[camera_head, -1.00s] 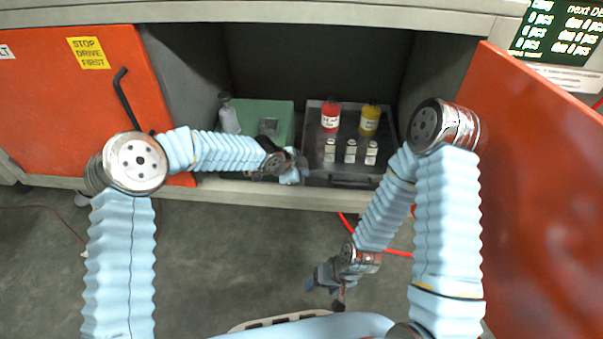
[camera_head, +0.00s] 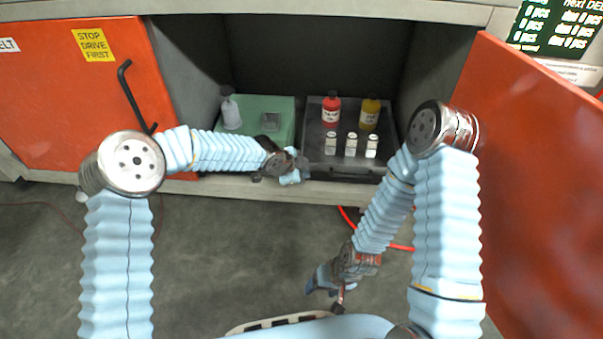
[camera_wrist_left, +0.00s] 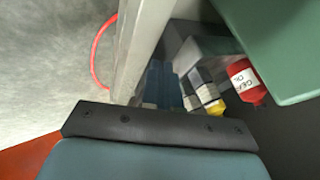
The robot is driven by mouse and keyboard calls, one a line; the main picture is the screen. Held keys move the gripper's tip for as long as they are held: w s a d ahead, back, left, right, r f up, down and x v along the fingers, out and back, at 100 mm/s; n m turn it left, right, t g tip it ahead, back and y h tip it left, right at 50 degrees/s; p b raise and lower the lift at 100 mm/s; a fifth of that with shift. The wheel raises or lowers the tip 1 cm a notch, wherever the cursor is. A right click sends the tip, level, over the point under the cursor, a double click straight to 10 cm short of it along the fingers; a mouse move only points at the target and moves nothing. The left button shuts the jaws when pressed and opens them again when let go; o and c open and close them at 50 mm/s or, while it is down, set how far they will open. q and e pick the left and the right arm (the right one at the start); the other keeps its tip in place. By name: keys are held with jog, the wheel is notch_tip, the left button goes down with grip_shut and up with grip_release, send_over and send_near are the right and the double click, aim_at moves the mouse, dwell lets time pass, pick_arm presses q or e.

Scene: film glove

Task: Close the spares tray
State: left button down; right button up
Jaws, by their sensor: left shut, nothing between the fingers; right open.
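The spares tray (camera_head: 313,142) is a dark, shallow tray in the open cabinet, right of a green box. Its front lies close to the cabinet's front edge. It holds a red bottle (camera_head: 331,112), a yellow bottle (camera_head: 369,115) and three small white-labelled containers (camera_head: 351,145). My left gripper (camera_head: 298,168) is shut and empty at the tray's front left corner; I cannot tell if it touches. In the left wrist view its blue fingers (camera_wrist_left: 160,85) sit near the labelled containers (camera_wrist_left: 203,90). My right gripper (camera_head: 325,288) is open and low, in front of the cabinet.
The green box (camera_head: 255,108) stands left of the tray, with a grey bottle (camera_head: 231,110) and a small grey piece on it. The orange right door (camera_head: 530,180) stands open. The orange left door (camera_head: 60,100) has a black handle. A red cable (camera_head: 350,222) lies on the floor.

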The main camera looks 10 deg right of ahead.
pick_arm(q)
jog(key=p+v, duration=0.1)
jog(key=v, duration=0.9)
jog(key=shift+s+p, duration=0.3)
jog(key=shift+p, duration=0.1)
